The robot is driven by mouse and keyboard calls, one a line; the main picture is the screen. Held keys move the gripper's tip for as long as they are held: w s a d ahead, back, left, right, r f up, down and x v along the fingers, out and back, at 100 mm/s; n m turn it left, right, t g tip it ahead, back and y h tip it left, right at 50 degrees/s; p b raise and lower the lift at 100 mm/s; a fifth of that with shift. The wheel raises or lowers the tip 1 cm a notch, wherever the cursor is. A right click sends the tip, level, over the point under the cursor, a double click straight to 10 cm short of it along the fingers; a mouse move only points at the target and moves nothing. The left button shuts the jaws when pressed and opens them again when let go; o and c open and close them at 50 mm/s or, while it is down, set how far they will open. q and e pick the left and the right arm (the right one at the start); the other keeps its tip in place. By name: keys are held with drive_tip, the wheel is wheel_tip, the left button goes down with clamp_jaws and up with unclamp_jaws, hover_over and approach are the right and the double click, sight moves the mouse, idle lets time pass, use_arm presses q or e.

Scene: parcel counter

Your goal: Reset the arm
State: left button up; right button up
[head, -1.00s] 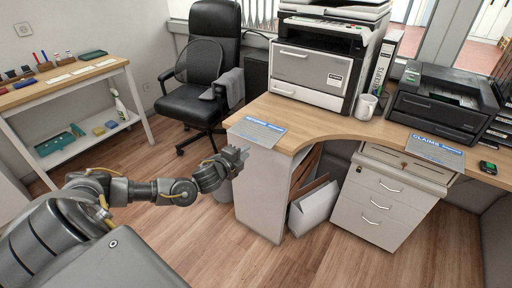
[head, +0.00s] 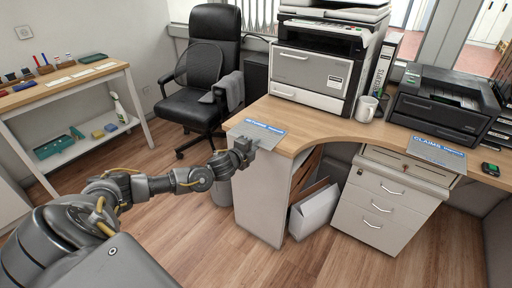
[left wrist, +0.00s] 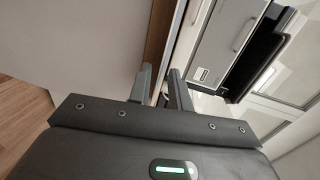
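My left arm reaches in from the left in the head view. Its gripper (head: 246,148) is at the left front corner of the desk, close to a blue-headed sheet (head: 258,133) on the desktop. I cannot tell from the head view whether it touches the desk. In the left wrist view the two fingers (left wrist: 160,85) stand apart with a narrow gap, and nothing is visible between them. My right gripper is in neither view.
The curved wooden desk (head: 318,127) carries a large printer (head: 312,75), a white mug (head: 367,108) and a black printer (head: 438,105). A black office chair (head: 203,75) stands behind it. A shelf table (head: 90,75) is at the left.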

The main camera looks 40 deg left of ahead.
use_arm(q)
clamp_jaws()
drive_tip(key=shift+s, duration=0.1)
idle(1.2)
